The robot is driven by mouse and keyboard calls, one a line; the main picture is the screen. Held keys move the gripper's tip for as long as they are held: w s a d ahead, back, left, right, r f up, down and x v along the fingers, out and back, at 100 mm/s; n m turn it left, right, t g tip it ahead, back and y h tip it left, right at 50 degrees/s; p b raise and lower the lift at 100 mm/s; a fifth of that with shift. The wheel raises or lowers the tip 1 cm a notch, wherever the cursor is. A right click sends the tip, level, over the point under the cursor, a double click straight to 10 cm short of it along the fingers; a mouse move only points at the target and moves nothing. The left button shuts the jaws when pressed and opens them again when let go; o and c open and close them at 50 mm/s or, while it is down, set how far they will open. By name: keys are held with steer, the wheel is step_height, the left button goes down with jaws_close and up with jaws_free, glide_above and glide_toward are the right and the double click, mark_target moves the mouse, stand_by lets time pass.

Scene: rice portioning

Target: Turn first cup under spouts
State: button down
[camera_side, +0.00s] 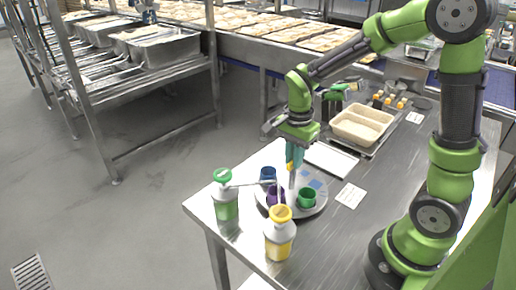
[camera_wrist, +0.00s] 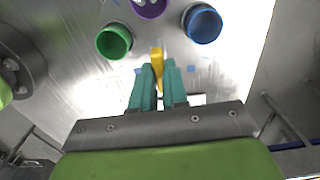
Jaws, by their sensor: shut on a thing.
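A round grey turntable (camera_side: 318,209) carries a blue cup (camera_side: 267,173), a purple cup (camera_side: 274,192) and a green cup (camera_side: 307,197). In the wrist view the green cup (camera_wrist: 113,41) is at the left, the blue cup (camera_wrist: 203,23) at the right and the purple cup (camera_wrist: 150,7) is cut off at the top. My gripper (camera_side: 292,166) is above the turntable behind the cups, its teal fingers shut on a yellow peg (camera_wrist: 157,60). A green pump bottle (camera_side: 226,204) and a yellow pump bottle (camera_side: 279,242) stand beside the turntable; their spouts reach toward the purple cup, which is partly hidden.
A beige tray (camera_side: 362,125) stands behind the turntable on the steel table (camera_side: 380,200). A white card (camera_side: 351,195) lies to the right. Small orange-topped bottles (camera_side: 390,101) stand farther back. The table to the right of the turntable is mostly clear.

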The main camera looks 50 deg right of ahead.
steer(key=shift+m, duration=3.6)
steer(key=shift+r+m, duration=0.1)
steer(key=shift+m, duration=3.4)
steer(key=c, duration=1.1)
jaws_free()
steer(key=shift+c, duration=0.2)
step_height(320, 180, up, 17)
